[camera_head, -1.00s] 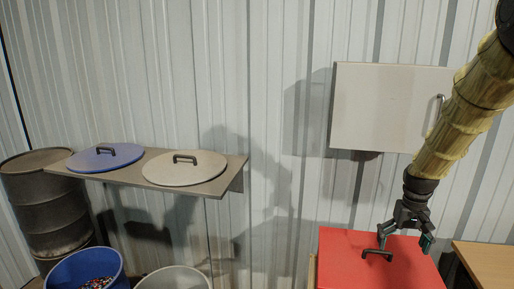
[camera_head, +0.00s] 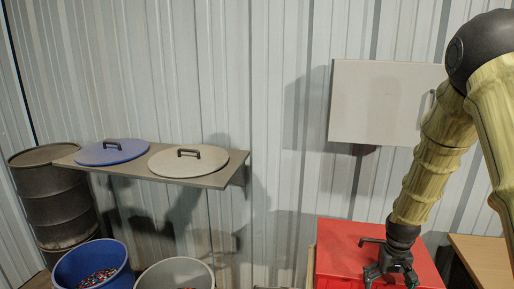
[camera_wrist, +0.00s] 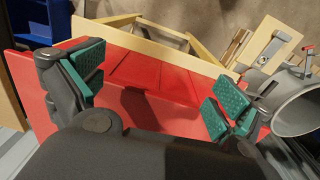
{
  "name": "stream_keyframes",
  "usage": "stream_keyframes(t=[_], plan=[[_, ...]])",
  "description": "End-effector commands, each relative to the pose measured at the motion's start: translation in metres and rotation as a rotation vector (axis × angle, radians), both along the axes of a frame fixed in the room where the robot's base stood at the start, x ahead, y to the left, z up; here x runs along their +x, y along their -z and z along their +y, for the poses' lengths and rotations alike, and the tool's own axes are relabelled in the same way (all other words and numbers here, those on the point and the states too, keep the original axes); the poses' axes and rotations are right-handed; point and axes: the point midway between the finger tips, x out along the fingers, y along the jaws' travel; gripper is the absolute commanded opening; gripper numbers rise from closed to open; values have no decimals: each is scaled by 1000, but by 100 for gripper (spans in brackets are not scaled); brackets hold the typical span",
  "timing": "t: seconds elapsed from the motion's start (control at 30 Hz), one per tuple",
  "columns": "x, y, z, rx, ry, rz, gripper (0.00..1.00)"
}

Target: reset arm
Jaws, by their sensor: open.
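My gripper (camera_head: 391,281) is at the lower right of the head view, pointing down over a red lid or box top (camera_head: 340,262). Its fingers are spread in the wrist view (camera_wrist: 150,95), with green pads and nothing between them. The red surface (camera_wrist: 135,75) lies beyond the fingers there. A dark handle (camera_head: 371,241) on the red top shows just behind my gripper in the head view. Whether the fingertips touch the red surface cannot be told.
A shelf (camera_head: 215,181) holds a blue lid (camera_head: 105,158) and a beige lid (camera_head: 165,166). Below stand a blue bin (camera_head: 118,259) and a grey bin (camera_head: 199,270) with scraps. A black barrel (camera_head: 52,208) stands left. A wall cabinet (camera_head: 380,105) and wooden table (camera_head: 480,260) are right.

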Motion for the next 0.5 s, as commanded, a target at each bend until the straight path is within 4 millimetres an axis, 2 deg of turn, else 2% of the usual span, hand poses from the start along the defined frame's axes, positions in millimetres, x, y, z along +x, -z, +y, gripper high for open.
stream_keyframes(t=[0.03, 0.2, 0.37, 0.5], plan=[[-11, 24, 7, -3, -8, 11, 100], [-53, 100, 33, -16, -37, 15, 100], [-104, 166, 59, -21, -66, 15, 100], [-155, 214, 83, -18, -91, 15, 100]])
